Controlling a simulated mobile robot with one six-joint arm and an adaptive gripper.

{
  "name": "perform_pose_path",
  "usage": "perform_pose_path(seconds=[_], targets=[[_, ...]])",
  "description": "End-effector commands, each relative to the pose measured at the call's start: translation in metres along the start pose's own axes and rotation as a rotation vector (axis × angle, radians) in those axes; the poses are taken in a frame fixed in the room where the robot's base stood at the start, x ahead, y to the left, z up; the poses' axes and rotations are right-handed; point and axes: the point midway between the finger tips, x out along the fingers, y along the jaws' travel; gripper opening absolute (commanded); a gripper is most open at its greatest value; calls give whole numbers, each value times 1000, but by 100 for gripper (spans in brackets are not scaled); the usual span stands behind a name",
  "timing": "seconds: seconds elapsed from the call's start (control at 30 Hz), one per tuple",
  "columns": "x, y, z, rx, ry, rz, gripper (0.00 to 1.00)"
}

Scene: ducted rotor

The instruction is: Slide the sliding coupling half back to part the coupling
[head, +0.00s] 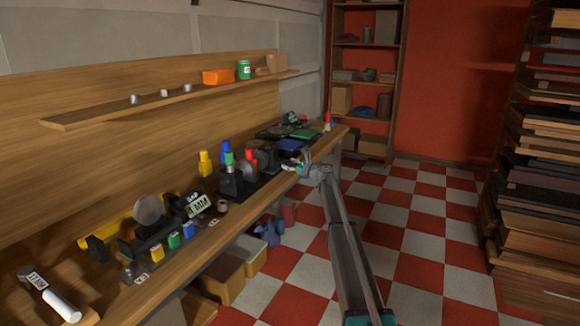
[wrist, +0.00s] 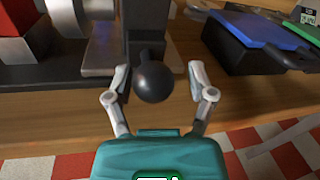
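A black ball knob (wrist: 153,80) stands between the fingers of my gripper (wrist: 158,72) in the wrist view. The fingers are apart, with a gap on each side of the knob. The knob sits in front of a dark upright block (wrist: 146,25), on a dark base on the bench. A pale metal cylinder (wrist: 70,16) is left of that block, cut by the top edge. I cannot tell which part is the sliding coupling half or whether the coupling faces touch. In the head view my gripper (head: 303,163) is at the bench's front edge, right of the dark machine (head: 266,158).
A blue-topped dark box (wrist: 245,40) stands close to the right of my gripper. The wooden bench (head: 215,232) holds blocks, gauges and a hammer (head: 50,295) further left. A shelf (head: 165,105) runs above. The checkered floor to the right is open.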

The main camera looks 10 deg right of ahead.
Motion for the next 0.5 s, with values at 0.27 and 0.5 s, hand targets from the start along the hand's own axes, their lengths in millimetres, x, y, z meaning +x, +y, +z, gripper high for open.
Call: perform_pose_path(seconds=[0.27,0.5], targets=[[-1,2,0,-1,0,3,84],[-4,2,0,-1,1,3,84]])
